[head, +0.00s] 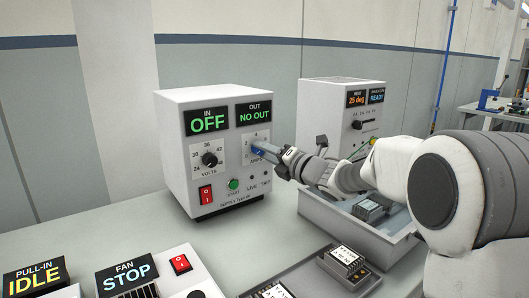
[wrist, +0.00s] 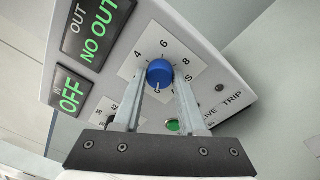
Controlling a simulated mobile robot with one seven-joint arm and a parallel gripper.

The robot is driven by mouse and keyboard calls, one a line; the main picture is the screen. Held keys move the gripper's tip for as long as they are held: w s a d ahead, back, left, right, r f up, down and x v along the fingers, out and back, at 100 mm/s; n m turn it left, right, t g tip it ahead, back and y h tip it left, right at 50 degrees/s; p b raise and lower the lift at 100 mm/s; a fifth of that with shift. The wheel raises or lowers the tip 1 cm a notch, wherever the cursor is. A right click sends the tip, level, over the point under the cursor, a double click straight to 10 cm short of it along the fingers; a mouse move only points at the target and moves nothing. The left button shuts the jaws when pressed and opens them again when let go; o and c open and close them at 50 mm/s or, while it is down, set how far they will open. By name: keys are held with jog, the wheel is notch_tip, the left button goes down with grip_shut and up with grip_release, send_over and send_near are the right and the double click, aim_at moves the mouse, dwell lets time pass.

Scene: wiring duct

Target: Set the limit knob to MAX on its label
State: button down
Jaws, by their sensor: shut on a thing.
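The blue knob (wrist: 160,72) sits on the supply unit's front panel, on a white dial label with the figures 4, 6 and 8 readable in the wrist view. I take it for the limit knob; the word MAX is not readable. A small pale mark shows at the knob's lower edge, but its pointing is unclear. My gripper (wrist: 162,80) is shut on the knob, with one finger on each side.
The supply unit (head: 175,135) shows OFF and NO OUT. Beside the blue knob are a black volts knob (head: 210,159), a red switch (head: 206,194) and a green start button (head: 233,184). A second white unit (head: 313,110) stands behind my arm; a grey tray (head: 375,238) lies below it.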

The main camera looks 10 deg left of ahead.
jog(key=shift+m, duration=0.3)
jog(key=shift+s+a+n+t+h+p, duration=0.1)
jog(key=shift+n+t+h+p, duration=0.35)
jog(key=shift+n+p, duration=3.5)
jog(key=shift+d+n+t+h, duration=0.1)
jog(key=shift+n+t+h, duration=0.3)
jog(key=shift+n, duration=7.4)
jog(key=shift+s+a+n+t+h+p, duration=0.1)
jog(key=shift+n+t+h+p, duration=0.3)
jog(key=shift+n+p, duration=3.55)
jog(key=n+b, duration=0.3)
jog(key=shift+b, duration=0.4)
